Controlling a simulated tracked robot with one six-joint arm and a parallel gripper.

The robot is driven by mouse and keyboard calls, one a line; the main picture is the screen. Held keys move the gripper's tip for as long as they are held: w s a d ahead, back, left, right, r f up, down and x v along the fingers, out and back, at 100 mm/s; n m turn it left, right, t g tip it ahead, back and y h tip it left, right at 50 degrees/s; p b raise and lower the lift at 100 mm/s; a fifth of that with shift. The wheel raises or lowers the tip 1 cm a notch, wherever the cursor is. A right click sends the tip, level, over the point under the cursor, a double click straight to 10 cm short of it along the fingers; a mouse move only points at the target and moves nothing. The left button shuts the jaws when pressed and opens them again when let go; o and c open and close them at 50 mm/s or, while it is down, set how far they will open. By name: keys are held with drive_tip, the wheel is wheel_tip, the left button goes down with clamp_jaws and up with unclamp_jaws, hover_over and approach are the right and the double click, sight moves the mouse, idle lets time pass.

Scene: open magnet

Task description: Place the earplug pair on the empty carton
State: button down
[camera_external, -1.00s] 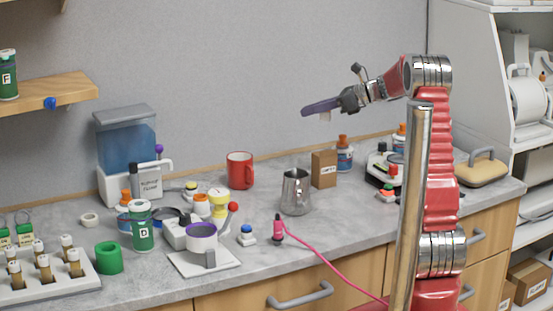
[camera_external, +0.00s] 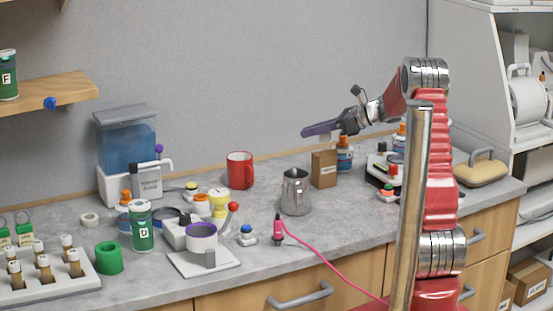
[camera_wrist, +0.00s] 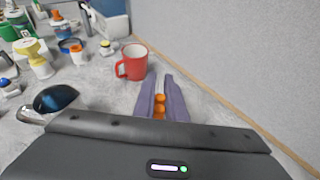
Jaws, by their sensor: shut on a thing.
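My gripper (camera_external: 322,129) is in the air above the back of the counter, its purple fingers pointing left. In the wrist view its fingers (camera_wrist: 161,92) are closed around a small orange pair (camera_wrist: 159,105), which looks like the earplug pair, with something pale beside it. The fingers hide the pair in the outside view. A brown carton (camera_external: 323,169) stands upright on the counter below my gripper, by the wall; its label is too small to read. I cannot see the carton in the wrist view.
A metal pitcher (camera_external: 295,191) stands just left of the carton, and an orange-capped bottle (camera_external: 344,155) stands behind it to the right. A red mug (camera_external: 240,170) is farther left. More brown cartons (camera_external: 527,281) are on the low right shelf. A pink cable crosses the counter front.

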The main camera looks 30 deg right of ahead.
drive_tip(key=shift+f, duration=1.7)
drive_tip(key=shift+f, duration=0.15)
drive_tip(key=c, duration=1.8)
unclamp_jaws()
drive_tip(key=shift+r, duration=0.2)
drive_tip(key=v, duration=1.2)
